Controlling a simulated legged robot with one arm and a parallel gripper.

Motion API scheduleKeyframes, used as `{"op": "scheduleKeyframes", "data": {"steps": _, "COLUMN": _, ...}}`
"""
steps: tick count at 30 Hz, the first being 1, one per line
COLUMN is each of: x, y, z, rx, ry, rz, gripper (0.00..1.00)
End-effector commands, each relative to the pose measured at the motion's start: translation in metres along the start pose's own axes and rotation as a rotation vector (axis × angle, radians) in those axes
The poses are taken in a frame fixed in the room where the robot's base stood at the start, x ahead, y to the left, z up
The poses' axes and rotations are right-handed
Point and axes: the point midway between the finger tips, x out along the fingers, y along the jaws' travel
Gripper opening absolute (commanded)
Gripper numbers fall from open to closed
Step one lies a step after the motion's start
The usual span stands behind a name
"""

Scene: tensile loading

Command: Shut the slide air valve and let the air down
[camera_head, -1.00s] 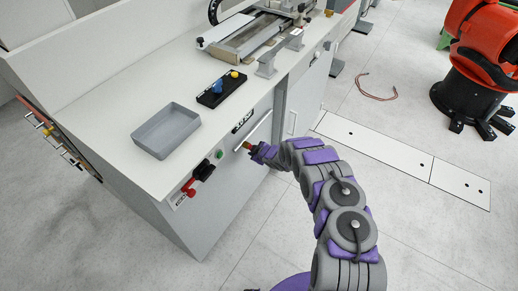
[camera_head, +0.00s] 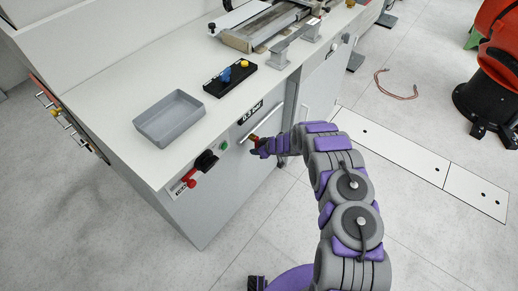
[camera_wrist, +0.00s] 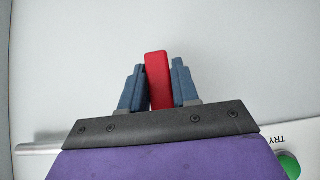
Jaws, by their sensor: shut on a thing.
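My gripper (camera_head: 256,140) is at the front face of the white cabinet, below the bar handle. In the wrist view my gripper (camera_wrist: 159,88) has its two blue-grey fingers shut on a red bar (camera_wrist: 156,80), which stands upright between them. The red bar looks like a handle or lever, but its base is hidden behind the gripper mount. I cannot tell whether it is the slide air valve. A black and red switch (camera_head: 206,160) with a red lever sits further left on the same face, beside a green button (camera_head: 224,145).
A metal bar handle (camera_head: 264,122) lies close to my gripper. A grey tray (camera_head: 171,119) and a black box with blue and yellow knobs (camera_head: 230,77) stand on the white cabinet top (camera_head: 110,120). An orange robot (camera_head: 495,90) stands right; floor between is mostly open.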

Motion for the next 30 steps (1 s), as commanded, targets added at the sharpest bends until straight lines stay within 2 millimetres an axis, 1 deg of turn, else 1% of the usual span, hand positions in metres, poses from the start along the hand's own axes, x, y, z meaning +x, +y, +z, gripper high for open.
{"op": "scheduleKeyframes", "data": {"steps": 11, "x": 0.0004, "y": -0.0009, "z": -0.0029, "rx": 0.001, "ry": 0.005, "rz": -0.004, "gripper": 0.0}}
{"op": "scheduleKeyframes", "data": {"steps": 12, "x": 0.0004, "y": -0.0009, "z": -0.003, "rx": 0.001, "ry": 0.005, "rz": -0.004, "gripper": 0.31}}
{"op": "scheduleKeyframes", "data": {"steps": 18, "x": -0.0001, "y": -0.0012, "z": -0.0026, "rx": 0.001, "ry": 0.004, "rz": -0.004, "gripper": 0.5}}
{"op": "scheduleKeyframes", "data": {"steps": 26, "x": -0.001, "y": -0.0011, "z": -0.0022, "rx": 0.001, "ry": 0.004, "rz": -0.003, "gripper": 0.51}}
{"op": "scheduleKeyframes", "data": {"steps": 30, "x": -0.0093, "y": -0.0012, "z": -0.0022, "rx": 0.003, "ry": 0.003, "rz": -0.004, "gripper": 0.51}}
